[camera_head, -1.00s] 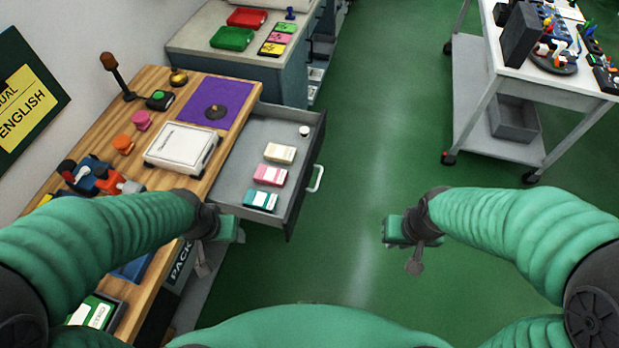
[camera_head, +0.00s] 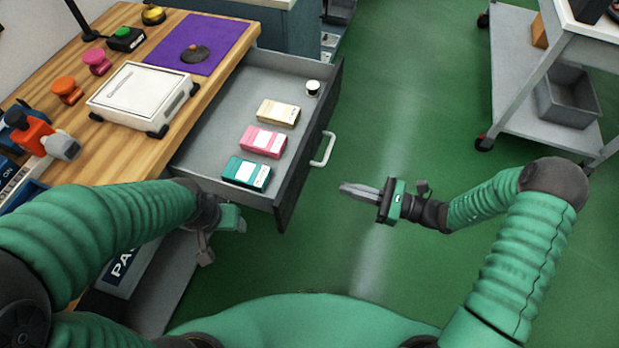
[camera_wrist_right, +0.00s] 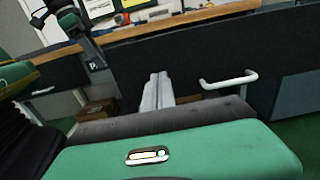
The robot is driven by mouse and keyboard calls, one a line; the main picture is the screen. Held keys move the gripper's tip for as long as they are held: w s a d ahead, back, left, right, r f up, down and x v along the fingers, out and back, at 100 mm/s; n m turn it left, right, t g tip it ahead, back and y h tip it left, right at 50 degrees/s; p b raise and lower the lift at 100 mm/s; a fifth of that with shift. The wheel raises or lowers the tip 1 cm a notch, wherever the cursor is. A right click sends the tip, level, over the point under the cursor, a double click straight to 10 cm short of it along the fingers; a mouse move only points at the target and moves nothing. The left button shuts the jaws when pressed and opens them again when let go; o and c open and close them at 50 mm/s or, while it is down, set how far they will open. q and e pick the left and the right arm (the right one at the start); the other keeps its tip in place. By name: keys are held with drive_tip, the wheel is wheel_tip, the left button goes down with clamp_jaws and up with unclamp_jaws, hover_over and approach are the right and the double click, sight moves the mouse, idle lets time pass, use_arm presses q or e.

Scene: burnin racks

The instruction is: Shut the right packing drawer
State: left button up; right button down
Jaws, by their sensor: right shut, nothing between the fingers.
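The right packing drawer (camera_head: 222,129) is pulled out from the wooden bench, in the middle of the head view. It holds a beige box (camera_head: 278,113), a pink box (camera_head: 263,141), a teal box (camera_head: 247,173) and a small white-topped round item (camera_head: 313,88). Its white handle (camera_head: 323,149) is on the dark front panel and also shows in the right wrist view (camera_wrist_right: 229,80). My right gripper (camera_head: 345,188) is shut and empty, in front of the drawer, apart from the handle and pointing left. My left gripper (camera_head: 240,219) is beside the drawer's near corner; its fingers are not clear.
The wooden bench (camera_head: 150,160) carries a white scale (camera_head: 142,97), a purple mat (camera_head: 207,42) and coloured knobs. A grey cart (camera_head: 515,90) with a grey bin (camera_head: 568,95) stands at the right. Green floor is free between drawer and cart.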

sight(299, 174)
drive_tip(key=b+x, duration=0.1)
drive_tip(key=x, duration=0.4)
drive_tip(key=b+x, duration=0.1)
drive_tip(key=x, duration=0.4)
drive_tip(key=shift+w+a+f, duration=0.15)
drive_tip(key=shift+a+f, duration=0.1)
drive_tip(key=shift+a, duration=0.2)
drive_tip(key=shift+r, duration=0.1)
drive_tip(key=shift+d, duration=0.1)
drive_tip(key=shift+w, duration=0.1)
